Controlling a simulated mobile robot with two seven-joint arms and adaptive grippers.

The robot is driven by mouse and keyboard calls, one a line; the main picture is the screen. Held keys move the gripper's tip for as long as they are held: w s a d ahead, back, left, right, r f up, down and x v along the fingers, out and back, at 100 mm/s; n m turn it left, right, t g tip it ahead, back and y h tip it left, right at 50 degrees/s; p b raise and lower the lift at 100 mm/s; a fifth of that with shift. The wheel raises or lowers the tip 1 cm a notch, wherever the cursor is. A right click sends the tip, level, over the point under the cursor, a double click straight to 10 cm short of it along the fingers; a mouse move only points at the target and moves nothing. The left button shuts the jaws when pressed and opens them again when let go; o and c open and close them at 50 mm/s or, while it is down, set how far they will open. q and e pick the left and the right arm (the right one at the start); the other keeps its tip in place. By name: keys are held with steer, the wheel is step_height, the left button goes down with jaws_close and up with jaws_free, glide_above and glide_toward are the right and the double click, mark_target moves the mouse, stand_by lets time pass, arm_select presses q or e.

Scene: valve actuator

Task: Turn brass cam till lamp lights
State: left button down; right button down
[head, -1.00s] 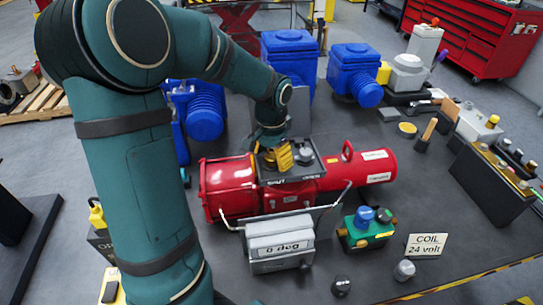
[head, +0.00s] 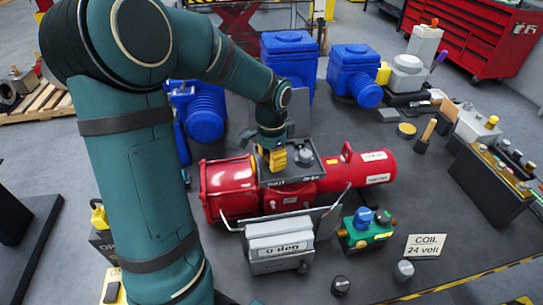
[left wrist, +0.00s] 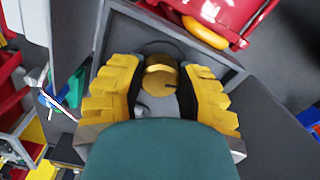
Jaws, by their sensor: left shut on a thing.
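The brass cam (left wrist: 160,79) sits in an open grey box (head: 322,172) on top of the red actuator (head: 231,184). My left gripper (head: 275,160) points down into this box. In the left wrist view its yellow fingers (left wrist: 160,95) are on both sides of the cam and closed on it. In the head view the fingers hide the cam. A grey readout unit (head: 279,262) stands in front of the actuator; its label is blurred and seems to read 0 deg. I cannot make out which part is the lamp. My right gripper is not in view.
A green block with blue and black knobs (head: 367,229) and a COIL 24 volt sign (head: 426,246) stand at the right front. Blue actuators (head: 290,64) stand behind. A dark rack (head: 492,184) is at the right. The table between sign and rack is clear.

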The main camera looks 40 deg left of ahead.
arm_select(q)
steer(key=shift+m+p, duration=0.3)
steer(key=shift+m, duration=1.2)
steer(key=c, duration=0.5)
jaws_free()
steer(key=shift+c, duration=0.2)
